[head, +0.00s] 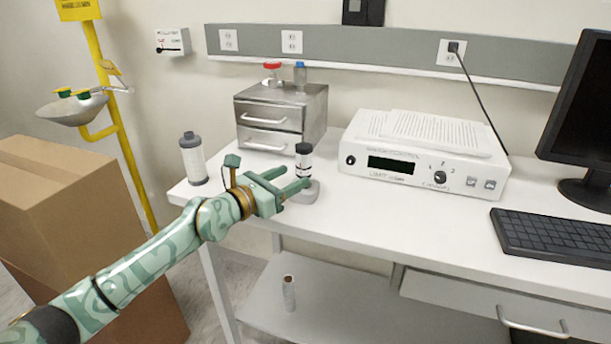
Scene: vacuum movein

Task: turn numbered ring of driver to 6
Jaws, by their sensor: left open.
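No part reads clearly as a numbered ring; any digits are too small to make out. A small upright cylinder (304,155) with a black top and pale, dark-banded body stands in a round grey base (308,194) near the table's front left; it may be the driver. My left gripper (297,178) is open, its two green fingers pointing right, at the lower part of this cylinder and just above the base. The fingers partly hide the base. I cannot tell whether they touch the cylinder. My right gripper is not in view.
Behind are a metal drawer unit (280,117) and a white instrument (424,155) with a black knob. A keyboard (555,241) lies right. The front middle of the white table (400,222) is clear.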

